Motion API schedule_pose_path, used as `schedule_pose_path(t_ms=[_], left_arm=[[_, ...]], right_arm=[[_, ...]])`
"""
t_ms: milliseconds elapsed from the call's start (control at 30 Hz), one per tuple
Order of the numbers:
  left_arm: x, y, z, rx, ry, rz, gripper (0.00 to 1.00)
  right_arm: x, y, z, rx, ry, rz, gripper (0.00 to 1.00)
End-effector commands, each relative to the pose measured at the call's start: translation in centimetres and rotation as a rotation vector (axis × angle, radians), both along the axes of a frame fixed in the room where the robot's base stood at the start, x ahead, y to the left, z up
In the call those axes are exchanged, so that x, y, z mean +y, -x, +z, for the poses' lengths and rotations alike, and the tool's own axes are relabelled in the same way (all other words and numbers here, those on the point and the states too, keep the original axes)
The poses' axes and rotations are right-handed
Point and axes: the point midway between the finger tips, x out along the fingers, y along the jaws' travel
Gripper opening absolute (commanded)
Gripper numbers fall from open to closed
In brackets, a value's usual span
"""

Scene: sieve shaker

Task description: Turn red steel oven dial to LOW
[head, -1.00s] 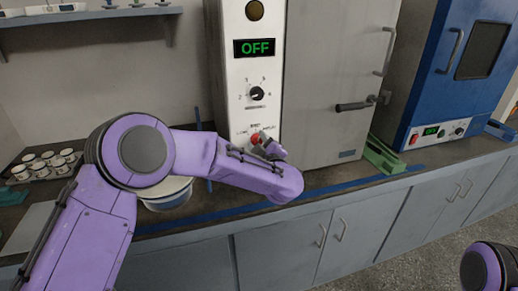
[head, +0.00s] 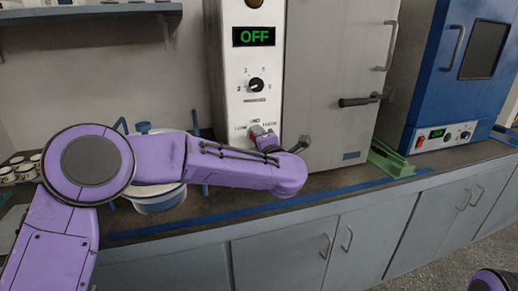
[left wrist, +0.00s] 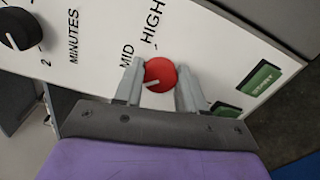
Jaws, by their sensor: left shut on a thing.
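The red dial (head: 257,131) sits low on the oven's white control panel (head: 232,100). In the left wrist view the red dial (left wrist: 163,74) lies between the two grey fingers of my left gripper (left wrist: 160,86), which is shut on it. Its white pointer mark faces left in that view, toward the left finger. The labels MID and HIGH show beyond the dial; LOW is hidden in the wrist view. In the head view my left gripper (head: 264,138) is partly hidden by its own arm. My right gripper is out of view.
A black minutes knob (head: 256,85) and a green display (head: 254,36) reading OFF sit above the dial. The oven door handle (head: 360,101) is to the right. A white tub (head: 158,201) stands behind my left arm. A blue oven (head: 455,75) stands further right.

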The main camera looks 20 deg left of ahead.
Motion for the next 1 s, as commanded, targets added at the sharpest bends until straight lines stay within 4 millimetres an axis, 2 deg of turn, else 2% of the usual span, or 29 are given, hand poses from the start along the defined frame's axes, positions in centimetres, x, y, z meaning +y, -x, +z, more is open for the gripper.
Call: schedule_pose_path(t_ms=[33, 100, 400, 1000], left_arm=[[0.0, 0.0, -0.7, -0.02, 0.034, 0.002, 0.09], [0.0, 0.0, -0.6, -0.051, 0.079, 0.002, 0.09], [0.0, 0.0, -0.4, -0.145, 0.222, 0.001, 0.09], [0.0, 0.0, -0.1, -0.19, 0.287, 0.002, 0.09]], right_arm=[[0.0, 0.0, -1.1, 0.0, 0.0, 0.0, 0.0], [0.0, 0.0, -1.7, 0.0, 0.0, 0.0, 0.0], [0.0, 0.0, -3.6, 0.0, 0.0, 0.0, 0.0], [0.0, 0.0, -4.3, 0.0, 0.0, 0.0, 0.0]])
